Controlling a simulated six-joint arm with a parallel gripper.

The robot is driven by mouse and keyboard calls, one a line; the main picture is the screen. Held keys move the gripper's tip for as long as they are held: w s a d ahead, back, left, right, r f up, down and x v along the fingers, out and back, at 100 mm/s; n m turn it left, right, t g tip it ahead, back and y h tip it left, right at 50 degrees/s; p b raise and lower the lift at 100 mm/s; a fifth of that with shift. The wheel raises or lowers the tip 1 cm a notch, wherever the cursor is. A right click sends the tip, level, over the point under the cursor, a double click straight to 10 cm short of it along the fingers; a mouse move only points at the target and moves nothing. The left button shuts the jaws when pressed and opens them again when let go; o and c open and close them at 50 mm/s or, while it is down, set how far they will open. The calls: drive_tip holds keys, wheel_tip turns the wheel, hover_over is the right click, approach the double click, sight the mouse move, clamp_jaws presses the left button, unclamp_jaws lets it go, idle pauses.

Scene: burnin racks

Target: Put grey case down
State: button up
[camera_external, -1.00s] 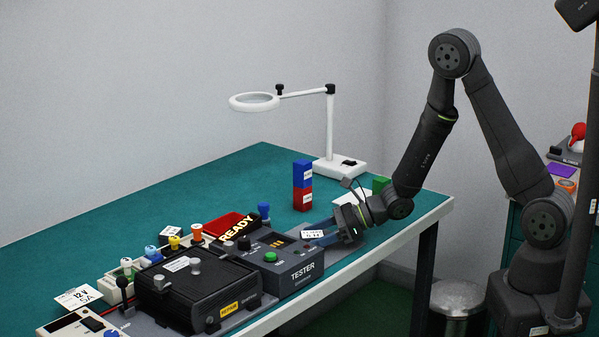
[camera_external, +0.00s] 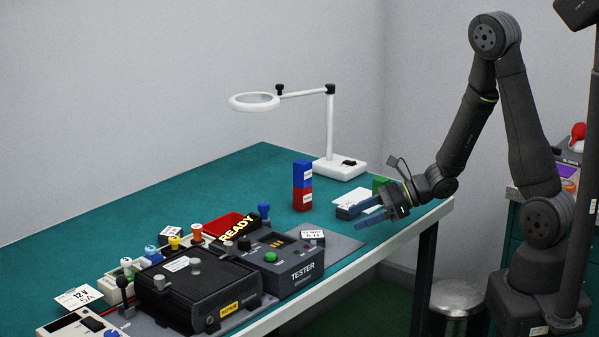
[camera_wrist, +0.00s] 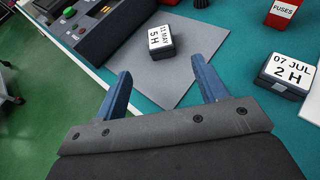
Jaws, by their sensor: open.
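A small dark grey case with a white label reading "11 MAY 5 H" (camera_wrist: 160,41) rests flat on a grey mat (camera_wrist: 183,80), beside the tester, in the wrist view. It also shows in the external view (camera_external: 312,236), just right of the tester. My gripper (camera_wrist: 161,68) has its two blue fingers spread and nothing between them. The case lies beyond the fingertips, apart from them. In the external view, my gripper (camera_external: 358,218) is near the table's front edge, to the right of the case.
Another dark case labelled "07 JUL 2 H" (camera_wrist: 286,74) sits to the right in the wrist view. The tester (camera_external: 290,264) and a black unit (camera_external: 195,290) stand at left. Red and blue blocks (camera_external: 302,186) and a magnifier lamp (camera_external: 340,167) stand behind.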

idle(0.5)
drive_tip(key=s+a+r+n+g+h, duration=0.35)
drive_tip(key=a+n+g, duration=0.2)
drive_tip(key=n, duration=0.55)
drive_tip(key=s+a+r+n+g+h, duration=0.2)
drive_tip(key=s+a+n+g+h, duration=0.4)
drive_tip(key=n, duration=0.5)
drive_tip(key=n+t+h, duration=0.8)
drive_tip(key=n+t, duration=0.3)
drive_tip(key=n, duration=0.3)
approach(311, 234)
drive_tip(key=shift+t, duration=0.25)
drive_tip(key=x, duration=0.9)
drive_tip(key=shift+s+f, duration=0.1)
drive_tip(key=shift+s, duration=0.05)
